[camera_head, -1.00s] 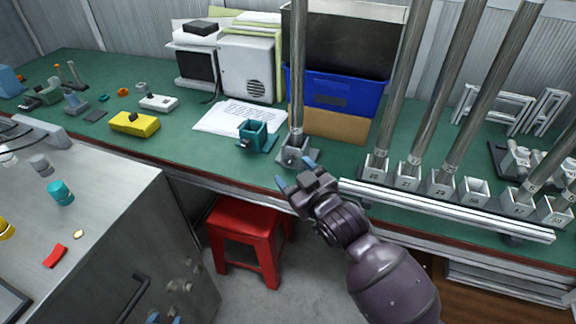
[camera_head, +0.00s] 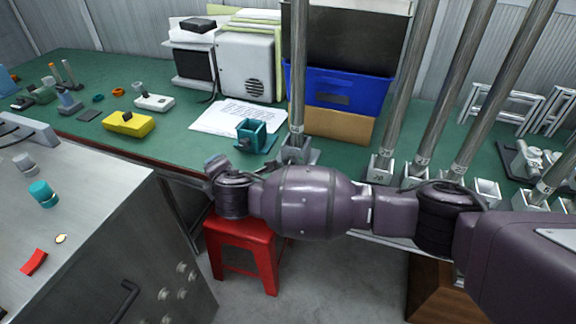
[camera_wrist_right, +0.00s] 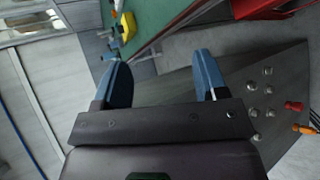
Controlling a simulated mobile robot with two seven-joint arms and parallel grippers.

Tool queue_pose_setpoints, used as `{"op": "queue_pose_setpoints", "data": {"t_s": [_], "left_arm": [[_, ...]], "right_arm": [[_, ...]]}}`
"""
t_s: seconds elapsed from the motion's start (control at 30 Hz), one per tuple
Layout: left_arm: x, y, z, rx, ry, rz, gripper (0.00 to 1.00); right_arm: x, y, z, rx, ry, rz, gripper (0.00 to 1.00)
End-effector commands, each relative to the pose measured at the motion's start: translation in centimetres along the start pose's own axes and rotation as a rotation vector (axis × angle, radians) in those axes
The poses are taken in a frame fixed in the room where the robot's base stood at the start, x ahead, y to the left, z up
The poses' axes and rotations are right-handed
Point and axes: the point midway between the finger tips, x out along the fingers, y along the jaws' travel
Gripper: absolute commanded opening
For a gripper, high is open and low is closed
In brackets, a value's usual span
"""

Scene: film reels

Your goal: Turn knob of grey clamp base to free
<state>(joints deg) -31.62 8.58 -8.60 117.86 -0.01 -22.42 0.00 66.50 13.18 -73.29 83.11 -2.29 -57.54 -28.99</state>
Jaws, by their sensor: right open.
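The grey clamp base (camera_head: 296,154) stands near the front edge of the green bench, with a tall metal pole (camera_head: 298,70) upright in it. My right forearm passes in front of its lower part, and I cannot make out its knob. My right gripper (camera_head: 214,163) is left of the base, over the bench front above the red stool. In the right wrist view, the right gripper's blue fingers (camera_wrist_right: 162,78) are wide apart with nothing between them. The clamp base is not seen there. My left gripper is not in view.
A teal clamp base (camera_head: 251,135) stands just left of the grey one, by a paper sheet (camera_head: 222,116). Several poles in grey holders line the bench to the right. A red stool (camera_head: 238,232) is below the bench edge; a metal cabinet (camera_head: 110,225) is at left.

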Motion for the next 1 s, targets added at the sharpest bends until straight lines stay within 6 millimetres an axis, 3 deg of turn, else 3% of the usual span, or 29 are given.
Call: {"op": "queue_pose_setpoints", "data": {"t_s": [0.2, 0.3, 0.4, 0.5, 0.73, 1.0], "left_arm": [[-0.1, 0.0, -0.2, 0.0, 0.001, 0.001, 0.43], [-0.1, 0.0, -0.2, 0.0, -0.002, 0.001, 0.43], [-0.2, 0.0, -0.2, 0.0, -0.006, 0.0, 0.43], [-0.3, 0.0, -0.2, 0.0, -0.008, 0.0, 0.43], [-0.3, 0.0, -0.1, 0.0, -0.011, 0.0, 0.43], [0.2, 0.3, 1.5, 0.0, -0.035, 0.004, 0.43]], "right_arm": [[2.2, -4.5, 4.7, -0.365, -0.24, -0.131, 0.66], [2.4, -7.2, 6.9, -0.508, -0.34, -0.22, 0.66], [2.2, -8.6, 8.9, -0.626, -0.428, -0.302, 0.66], [1.8, -8.8, 10.3, -0.708, -0.486, -0.37, 0.66], [1.4, -9.1, 11.0, -0.811, -0.511, -0.434, 0.66], [4.0, -10.1, 12.7, -0.813, -0.506, -0.439, 0.66]]}}
